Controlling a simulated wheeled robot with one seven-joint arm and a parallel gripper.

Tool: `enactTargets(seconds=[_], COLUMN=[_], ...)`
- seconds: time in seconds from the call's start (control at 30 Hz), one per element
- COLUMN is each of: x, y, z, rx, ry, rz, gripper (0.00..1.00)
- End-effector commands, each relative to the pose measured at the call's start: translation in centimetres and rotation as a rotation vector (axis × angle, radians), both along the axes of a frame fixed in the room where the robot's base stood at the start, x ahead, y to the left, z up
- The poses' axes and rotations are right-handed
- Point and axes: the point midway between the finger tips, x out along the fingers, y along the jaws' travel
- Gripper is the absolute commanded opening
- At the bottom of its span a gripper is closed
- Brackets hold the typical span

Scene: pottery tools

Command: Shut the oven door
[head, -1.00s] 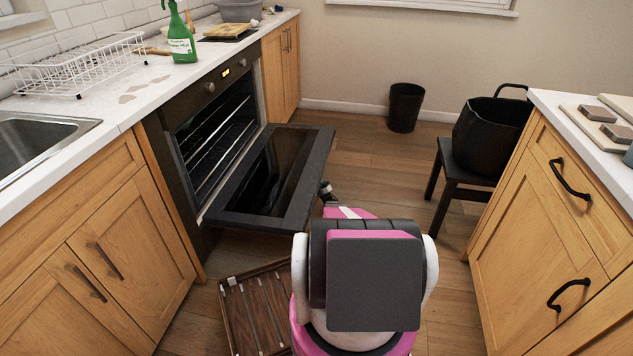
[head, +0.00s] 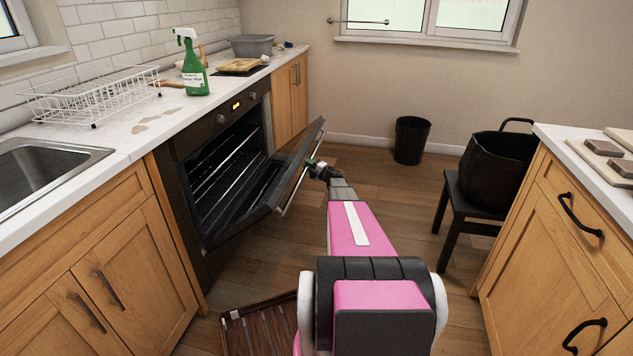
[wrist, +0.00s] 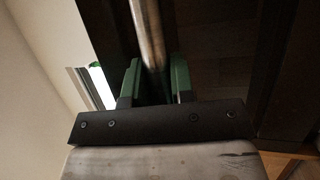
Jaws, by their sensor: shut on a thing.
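The oven (head: 196,160) is built into the left counter run. Its dark door (head: 283,180) is hinged at the bottom and stands partly open, tilted up, with the racks inside still showing. A metal bar handle (head: 301,180) runs along the door's outer side. My gripper (head: 314,168) is at the handle, toward its far end. In the wrist view the green-padded fingers (wrist: 153,82) sit on either side of the handle bar (wrist: 151,40), shut on it.
A wooden slatted rack (head: 262,327) lies on the floor below the oven. A chair (head: 462,213) with a black basket (head: 497,170) and a black bin (head: 411,140) stand to the right. A green spray bottle (head: 194,76) stands on the counter (head: 130,130).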

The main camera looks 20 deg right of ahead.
Motion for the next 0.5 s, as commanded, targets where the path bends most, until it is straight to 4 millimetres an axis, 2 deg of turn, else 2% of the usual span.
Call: enactTargets(seconds=[0.03, 0.1, 0.3, 0.5], x=[0.4, 1.3, 4.2, 7.4], y=[1.0, 2.2, 6.0, 10.2], z=[2.0, 3.8, 8.4, 12.2], rx=[-0.028, -0.07, -0.194, -0.315], ry=[0.013, 0.043, 0.133, 0.22], rz=[0.002, 0.003, 0.003, 0.003], gripper=[0.0, 0.0, 0.0, 0.0])
